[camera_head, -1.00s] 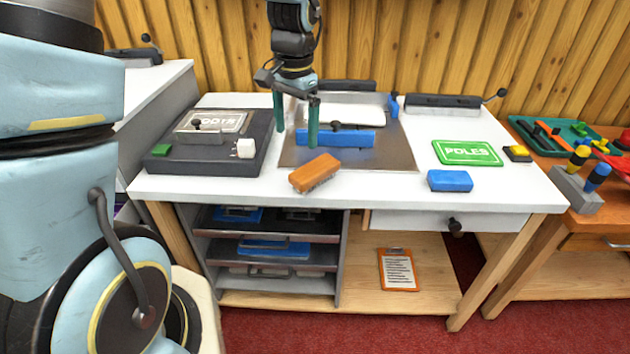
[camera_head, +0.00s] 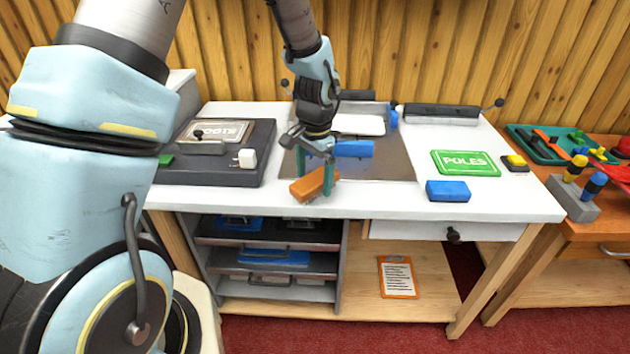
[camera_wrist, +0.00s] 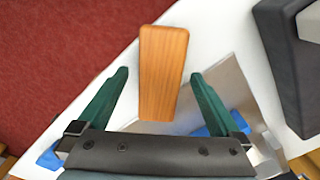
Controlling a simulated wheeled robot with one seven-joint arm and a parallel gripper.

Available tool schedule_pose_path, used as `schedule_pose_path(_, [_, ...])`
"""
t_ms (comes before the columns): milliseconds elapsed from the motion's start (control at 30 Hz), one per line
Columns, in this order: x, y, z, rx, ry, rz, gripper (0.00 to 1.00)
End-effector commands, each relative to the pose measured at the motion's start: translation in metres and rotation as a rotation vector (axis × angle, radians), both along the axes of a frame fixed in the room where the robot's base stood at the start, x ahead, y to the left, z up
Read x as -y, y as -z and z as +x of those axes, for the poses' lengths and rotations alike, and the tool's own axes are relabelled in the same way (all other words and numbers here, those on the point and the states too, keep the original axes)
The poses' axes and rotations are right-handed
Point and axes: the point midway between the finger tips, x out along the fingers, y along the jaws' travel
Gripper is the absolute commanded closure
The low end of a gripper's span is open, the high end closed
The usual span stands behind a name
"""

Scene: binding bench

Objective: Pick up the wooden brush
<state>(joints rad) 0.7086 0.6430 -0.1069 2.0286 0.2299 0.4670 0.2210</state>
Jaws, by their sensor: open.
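The wooden brush (camera_head: 310,187) is an orange-brown block lying near the front edge of the white bench top. In the wrist view the brush (camera_wrist: 163,72) shows its wood grain and reaches in between my two green fingers. My gripper (camera_head: 314,184) is open and points down at the brush, with a finger on either side of it. In the wrist view my gripper (camera_wrist: 158,75) has clear gaps between each finger and the brush. The bristles are mostly hidden beneath the block.
A blue block (camera_head: 352,149) lies on the grey plate (camera_head: 393,168) behind the brush. A second blue block (camera_head: 447,191) and a green POLES plate (camera_head: 465,163) are to the right. The bench front edge is close.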

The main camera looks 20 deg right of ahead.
Motion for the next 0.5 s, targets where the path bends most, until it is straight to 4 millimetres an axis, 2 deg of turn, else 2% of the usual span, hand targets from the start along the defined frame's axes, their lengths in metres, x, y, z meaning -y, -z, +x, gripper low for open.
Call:
schedule_pose_path(100, [-0.0002,0.0097,0.0002,0.001,0.000,0.001,0.00])
schedule_pose_path(333, [0.0003,0.0120,0.0007,0.002,0.000,-0.002,0.00])
schedule_pose_path(367, [0.0003,0.0120,0.0007,0.002,0.000,-0.002,0.01])
schedule_pose_path(500, [0.0003,0.0119,0.0007,0.002,0.000,-0.002,0.17])
